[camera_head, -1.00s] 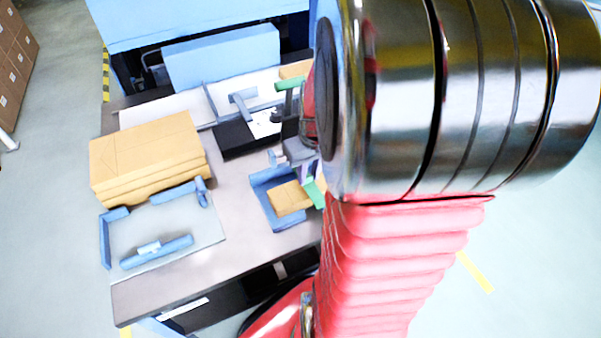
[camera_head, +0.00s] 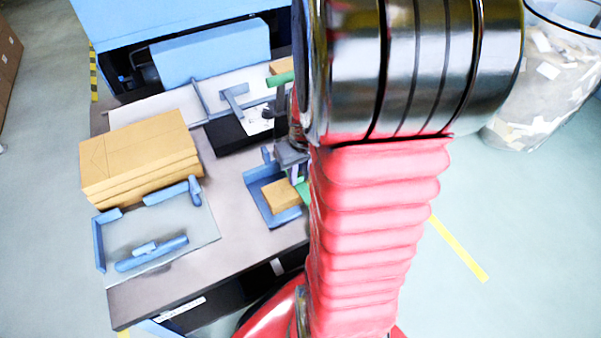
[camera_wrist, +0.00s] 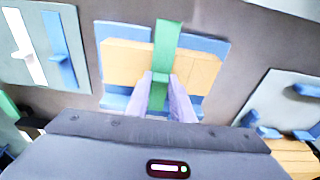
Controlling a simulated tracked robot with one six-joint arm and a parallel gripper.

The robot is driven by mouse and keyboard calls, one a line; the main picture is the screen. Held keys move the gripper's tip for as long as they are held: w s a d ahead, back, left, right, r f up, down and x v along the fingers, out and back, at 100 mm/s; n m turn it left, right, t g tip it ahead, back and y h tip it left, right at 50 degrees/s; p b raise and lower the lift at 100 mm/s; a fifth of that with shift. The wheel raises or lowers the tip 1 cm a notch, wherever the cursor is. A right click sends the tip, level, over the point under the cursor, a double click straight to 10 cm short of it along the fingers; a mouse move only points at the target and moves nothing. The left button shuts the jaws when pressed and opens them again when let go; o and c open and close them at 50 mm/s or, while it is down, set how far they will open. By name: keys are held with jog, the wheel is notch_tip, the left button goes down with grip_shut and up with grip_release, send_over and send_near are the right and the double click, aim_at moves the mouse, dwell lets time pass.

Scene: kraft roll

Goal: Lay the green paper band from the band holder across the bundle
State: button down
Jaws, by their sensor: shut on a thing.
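The bundle is a small tan kraft block (camera_wrist: 198,70) in a blue cradle (camera_wrist: 200,45). In the head view the bundle (camera_head: 281,195) and cradle (camera_head: 257,180) stand beside my arm, which hides their right side. My gripper (camera_wrist: 163,84) is shut on the green paper band (camera_wrist: 167,40). In the wrist view the band runs across the middle of the bundle, past its far edge. I cannot tell whether it touches the bundle. In the head view only a bit of the band (camera_head: 303,188) shows beside the bundle, under my gripper (camera_head: 294,168).
A tall kraft stack (camera_head: 140,158) stands left on the table (camera_head: 225,225). A clear plate with blue stops (camera_head: 150,252) lies in front of it. Behind are a black block (camera_head: 230,137) and a green piece (camera_head: 280,79). A waste bin (camera_head: 545,85) stands right.

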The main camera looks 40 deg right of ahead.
jog(key=shift+f, duration=0.1)
jog(key=c, duration=1.6)
grip_release()
jog(key=shift+o, duration=0.2)
notch_tip(320, 180, up, 12)
jog(key=s, duration=0.1)
jog(key=shift+s+a, duration=0.2)
jog(key=shift+s, duration=0.2)
